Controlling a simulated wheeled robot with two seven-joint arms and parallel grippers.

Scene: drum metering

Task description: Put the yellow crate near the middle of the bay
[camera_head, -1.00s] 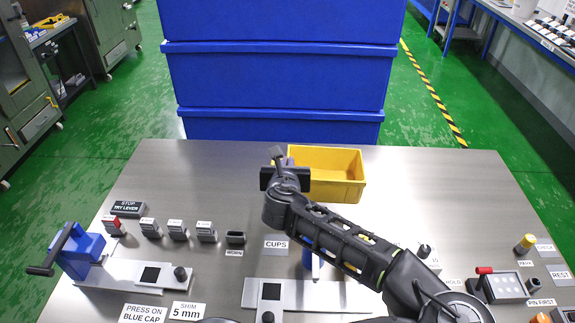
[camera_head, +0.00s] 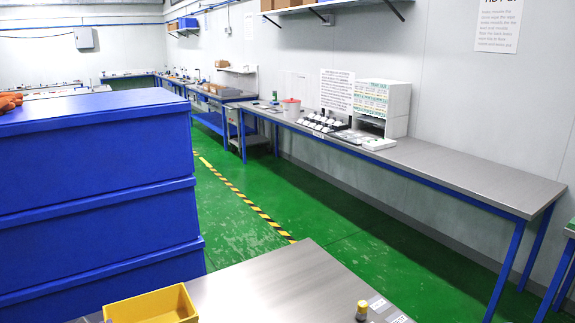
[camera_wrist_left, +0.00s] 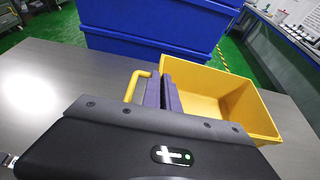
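The yellow crate (camera_head: 153,306) shows at the bottom left of the head view, cut off by the frame edge, on the metal table top. It is open at the top and looks empty. In the left wrist view it (camera_wrist_left: 236,105) sits right of my left gripper (camera_wrist_left: 166,93). The crate's yellow handle (camera_wrist_left: 134,86) is just left of the fingers. The dark fingers are close together at the crate's left side, by the handle. Whether they clamp the wall or handle is not clear; my gripper body hides the near part. My right gripper is in neither current view.
A stack of blue boxes (camera_head: 98,180) stands behind the table. The table top (camera_head: 285,283) is bare right of the crate, except a yellow-topped knob (camera_head: 362,308) and labels near its edge. A long side bench (camera_head: 465,185) runs along the right wall beyond green floor.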

